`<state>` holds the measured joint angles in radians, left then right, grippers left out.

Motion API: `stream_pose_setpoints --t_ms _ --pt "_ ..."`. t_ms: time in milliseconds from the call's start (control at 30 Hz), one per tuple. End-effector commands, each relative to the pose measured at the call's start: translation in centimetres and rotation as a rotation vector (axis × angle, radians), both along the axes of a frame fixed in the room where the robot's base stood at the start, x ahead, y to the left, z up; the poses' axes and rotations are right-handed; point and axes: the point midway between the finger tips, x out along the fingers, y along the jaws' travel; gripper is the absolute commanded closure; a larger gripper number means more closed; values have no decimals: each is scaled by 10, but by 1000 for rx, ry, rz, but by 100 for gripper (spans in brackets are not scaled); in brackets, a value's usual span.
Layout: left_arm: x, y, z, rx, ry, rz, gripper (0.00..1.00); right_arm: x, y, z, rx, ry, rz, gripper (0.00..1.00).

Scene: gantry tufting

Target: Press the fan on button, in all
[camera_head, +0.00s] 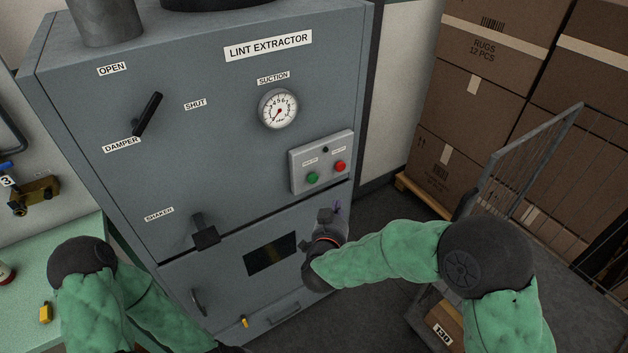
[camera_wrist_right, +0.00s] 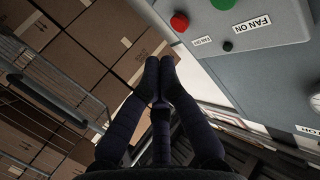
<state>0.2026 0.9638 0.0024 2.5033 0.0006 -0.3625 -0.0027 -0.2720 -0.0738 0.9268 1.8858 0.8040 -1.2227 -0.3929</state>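The grey control box (camera_head: 321,163) on the lint extractor's front carries a green button (camera_head: 313,177) and a red button (camera_head: 340,166). In the right wrist view the green button (camera_wrist_right: 222,4) is at the top edge, near the FAN ON label (camera_wrist_right: 252,24). The red button (camera_wrist_right: 179,21) is left of it, by another small label. My right gripper (camera_head: 331,213) is below the control box, apart from both buttons. In the right wrist view its dark fingers (camera_wrist_right: 160,66) meet at the tips with nothing between them. My left gripper is out of view; only its arm shows.
The box also has a small black knob (camera_head: 325,149). The cabinet has a damper lever (camera_head: 148,114), a suction gauge (camera_head: 278,109) and a shaker handle (camera_head: 205,233). A wire-mesh cart (camera_head: 530,165) and stacked cartons (camera_head: 470,100) stand at right. A green table (camera_head: 75,240) is at left.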

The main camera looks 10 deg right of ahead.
Motion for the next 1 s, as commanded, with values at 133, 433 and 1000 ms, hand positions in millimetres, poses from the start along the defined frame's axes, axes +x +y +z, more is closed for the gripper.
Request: stream_pose_setpoints --t_ms 133,433,1000 --pt "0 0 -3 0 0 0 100 11 4 -1 1 -1 1 100" --pt "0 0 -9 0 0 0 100 46 17 -2 1 1 1 100" --pt "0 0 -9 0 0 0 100 80 30 0 1 1 1 100"
